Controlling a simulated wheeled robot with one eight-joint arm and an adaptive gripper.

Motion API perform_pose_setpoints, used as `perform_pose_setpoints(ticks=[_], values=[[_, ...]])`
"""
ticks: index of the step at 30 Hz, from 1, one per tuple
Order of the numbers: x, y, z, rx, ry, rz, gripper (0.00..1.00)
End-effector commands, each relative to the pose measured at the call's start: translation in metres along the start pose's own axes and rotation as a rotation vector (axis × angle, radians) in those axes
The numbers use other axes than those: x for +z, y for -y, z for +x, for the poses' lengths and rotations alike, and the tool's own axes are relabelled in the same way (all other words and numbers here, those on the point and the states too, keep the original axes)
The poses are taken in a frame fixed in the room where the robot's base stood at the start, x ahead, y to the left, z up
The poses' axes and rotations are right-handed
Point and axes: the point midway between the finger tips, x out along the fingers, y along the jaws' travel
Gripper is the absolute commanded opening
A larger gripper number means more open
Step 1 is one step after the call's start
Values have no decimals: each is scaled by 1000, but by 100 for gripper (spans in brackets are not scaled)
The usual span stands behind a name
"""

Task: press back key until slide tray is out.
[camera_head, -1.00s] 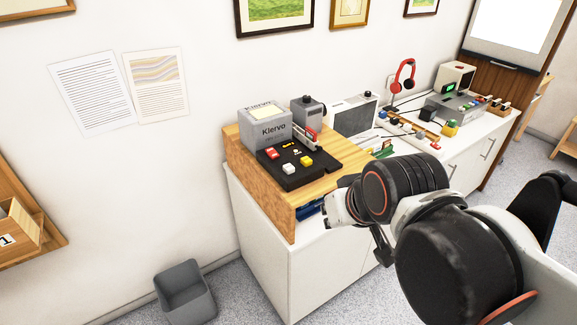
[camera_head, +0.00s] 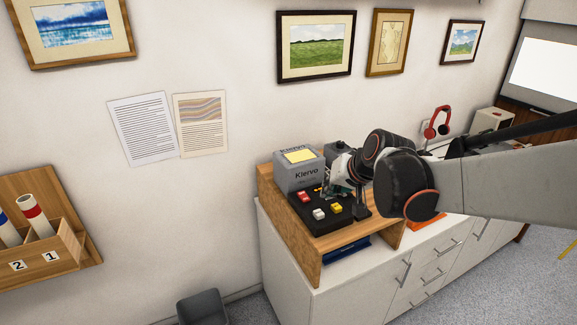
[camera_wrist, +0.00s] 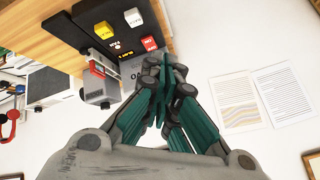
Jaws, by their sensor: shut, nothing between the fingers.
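A black key panel (camera_head: 334,226) sits on the wooden stand in front of a grey box marked Klervo (camera_head: 299,171). It has a red key (camera_head: 305,197), a white key (camera_head: 319,214) and a yellow key (camera_head: 336,208); in the wrist view the red key (camera_wrist: 150,43), white key (camera_wrist: 133,17) and yellow key (camera_wrist: 103,28) lie beyond my fingertips. The key labels are too small to read surely. My gripper (camera_head: 338,188) is shut and empty, above the panel's back part; in the wrist view its fingertips (camera_wrist: 164,66) meet. Contact with a key cannot be told. I cannot make out the slide tray.
A smaller grey device (camera_wrist: 98,85) stands beside the Klervo box. The wooden stand (camera_head: 290,232) rests on a white cabinet (camera_head: 352,287). Red headphones (camera_head: 437,122) stand farther right. Framed prints (camera_head: 316,46) hang behind. A grey bin (camera_head: 203,306) is on the floor.

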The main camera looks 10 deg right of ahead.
Motion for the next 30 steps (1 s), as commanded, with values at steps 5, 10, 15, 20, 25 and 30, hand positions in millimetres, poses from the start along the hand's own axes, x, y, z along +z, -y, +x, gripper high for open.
perform_pose_setpoints(ticks=[5,10,15,20,25,30], values=[[-30,-3,32,-37,-9,55,0],[-48,-8,60,-69,-17,99,0],[-58,-13,78,-89,-22,127,0],[-61,-15,85,-96,-24,137,0],[-61,-15,85,-97,-24,138,0],[-61,-15,85,-97,-24,138,0]])
